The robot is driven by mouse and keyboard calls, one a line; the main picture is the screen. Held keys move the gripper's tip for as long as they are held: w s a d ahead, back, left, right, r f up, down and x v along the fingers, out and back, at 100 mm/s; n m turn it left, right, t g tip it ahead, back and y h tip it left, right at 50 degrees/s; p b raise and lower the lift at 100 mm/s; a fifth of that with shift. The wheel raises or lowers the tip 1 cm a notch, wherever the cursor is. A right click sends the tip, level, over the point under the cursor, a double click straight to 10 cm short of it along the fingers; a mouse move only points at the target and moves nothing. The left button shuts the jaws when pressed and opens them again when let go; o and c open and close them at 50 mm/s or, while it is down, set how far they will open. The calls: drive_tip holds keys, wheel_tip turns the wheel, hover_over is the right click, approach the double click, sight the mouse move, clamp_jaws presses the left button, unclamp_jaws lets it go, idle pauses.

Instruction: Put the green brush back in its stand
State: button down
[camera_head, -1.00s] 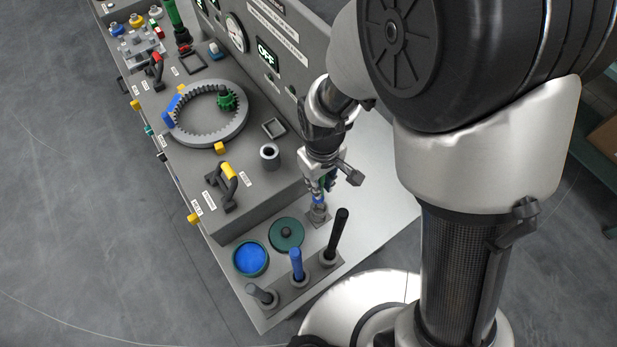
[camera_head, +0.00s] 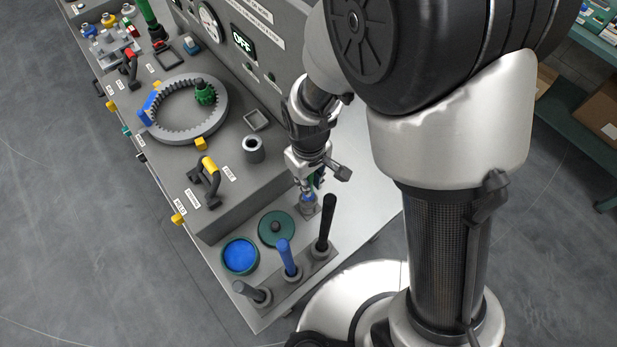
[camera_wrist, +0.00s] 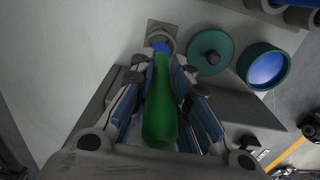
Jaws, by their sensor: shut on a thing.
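The green brush is held in my gripper (camera_head: 308,188); its green handle (camera_wrist: 160,112) lies between the blue-padded fingers in the wrist view. In the head view the fingers hide most of the brush. My gripper is shut on it, above a small grey stand (camera_head: 299,212) with a square base and a round collar. In the wrist view the stand (camera_wrist: 154,27) is just beyond the fingertips. A blue part (camera_wrist: 161,47) shows at the collar, at the brush's far end. I cannot tell how deep the brush's end sits in the collar.
Close by are a green lid (camera_head: 262,239), a green dish with blue contents (camera_head: 240,257), and a rack with grey (camera_head: 252,293), blue (camera_head: 287,258) and black (camera_head: 327,222) upright handles. A grey raised console (camera_head: 225,222) with a ring gear (camera_head: 216,123) is left. Bare bench lies right.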

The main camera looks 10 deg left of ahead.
drive_tip(key=shift+f, duration=0.1)
drive_tip(key=shift+f+b, duration=2.7)
drive_tip(key=shift+f, duration=0.6)
drive_tip(key=c, duration=1.5)
unclamp_jaws()
drive_tip(key=shift+o, duration=0.2)
